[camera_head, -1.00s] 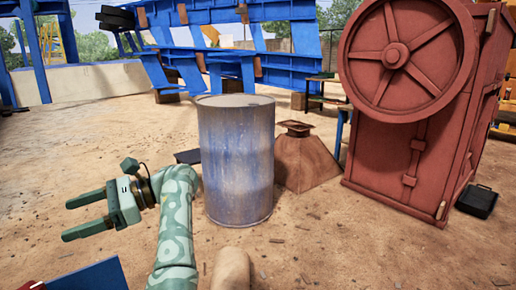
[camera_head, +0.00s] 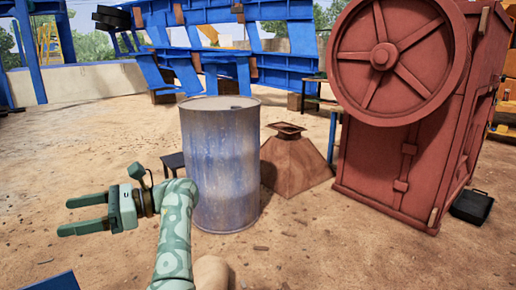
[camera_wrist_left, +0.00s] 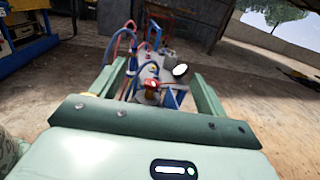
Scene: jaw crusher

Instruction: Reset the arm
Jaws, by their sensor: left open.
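My left gripper (camera_head: 84,214) is at the lower left of the head view, with its two green fingers apart and pointing left. Nothing is between the fingers there. In the left wrist view the fingers (camera_wrist_left: 155,92) are also spread, with pipes and a red valve-like part (camera_wrist_left: 151,85) seen beyond them in the background. My patterned green left forearm (camera_head: 174,240) stands in front of the sandy ground. My right gripper does not show in either view.
A worn blue barrel (camera_head: 221,170) stands just right of my left arm. A rusty hopper-shaped piece (camera_head: 295,165) and the red jaw crusher (camera_head: 385,165) with its large wheel are farther right. Blue steel frames (camera_head: 280,73) stand behind. The sandy ground (camera_head: 60,150) at left is mostly open.

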